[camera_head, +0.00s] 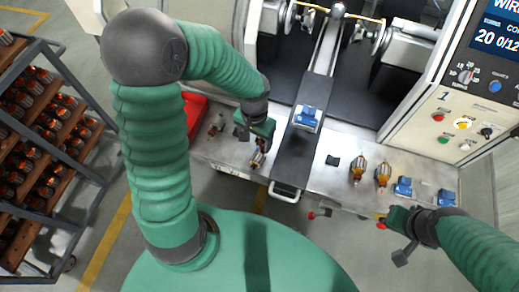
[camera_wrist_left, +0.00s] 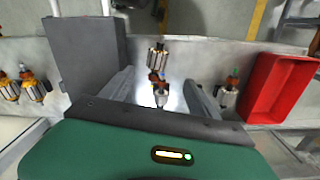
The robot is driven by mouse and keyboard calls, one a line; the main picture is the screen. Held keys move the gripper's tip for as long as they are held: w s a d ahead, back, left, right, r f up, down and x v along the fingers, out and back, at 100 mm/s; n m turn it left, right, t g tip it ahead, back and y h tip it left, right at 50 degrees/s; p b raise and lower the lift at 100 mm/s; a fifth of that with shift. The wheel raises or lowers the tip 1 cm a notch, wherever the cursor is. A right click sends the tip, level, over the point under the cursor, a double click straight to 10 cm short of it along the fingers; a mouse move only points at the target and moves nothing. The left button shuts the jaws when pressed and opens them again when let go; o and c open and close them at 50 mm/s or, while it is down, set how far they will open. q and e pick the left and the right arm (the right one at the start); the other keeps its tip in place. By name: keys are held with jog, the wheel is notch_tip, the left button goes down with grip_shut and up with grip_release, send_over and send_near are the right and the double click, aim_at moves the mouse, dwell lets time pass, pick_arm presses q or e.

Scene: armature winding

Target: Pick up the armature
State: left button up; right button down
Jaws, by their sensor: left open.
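An armature (camera_head: 258,157) with a copper-coloured winding and a metal shaft lies on the steel bench, left of the black slide plate. It also shows in the left wrist view (camera_wrist_left: 157,72), between the two grey fingers. My left gripper (camera_head: 255,136) is open above it, with a gap between each finger and the armature. A second armature (camera_head: 217,124) lies to the left, outside the fingers, beside the red bin (camera_wrist_left: 282,88).
The black slide plate (camera_head: 291,160) carries a blue block (camera_head: 307,117) and has a front handle. Blue blocks (camera_head: 403,187) sit at the right. The winding machine (camera_head: 455,115) stands behind. A rack (camera_head: 45,205) with many armatures is at far left.

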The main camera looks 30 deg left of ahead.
pick_arm(q)
send_over(259, 156)
jog(key=s, duration=0.1)
jog(key=f, duration=0.4)
jog(key=shift+s+a+f, duration=0.15)
jog(key=shift+a+f, duration=0.15)
jog(key=f, duration=0.1)
jog(key=w+f, duration=0.2)
jog(key=shift+d+f, duration=0.3)
jog(key=shift+f, duration=0.05)
jog(key=f, duration=0.1)
jog(key=f+p, duration=0.1)
jog(key=f, duration=0.1)
jog(key=shift+s+f+p, duration=0.3)
jog(key=shift+f+p, duration=0.1)
jog(key=shift+s+a+f, duration=0.1)
jog(key=shift+s+f, duration=0.05)
jog(key=shift+f, duration=0.1)
jog(key=shift+a, duration=0.15)
jog(key=shift+w+f, duration=0.15)
jog(key=shift+w, duration=0.1)
jog(key=c, duration=0.7)
jog(key=shift+d, duration=0.2)
jog(key=c, duration=0.7)
jog(key=shift+s+a, duration=0.1)
grip_shut()
pick_arm(e)
jog(key=shift+w+d+r, duration=0.1)
jog(key=shift+d+r, duration=0.15)
jog(key=shift+r, duration=0.5)
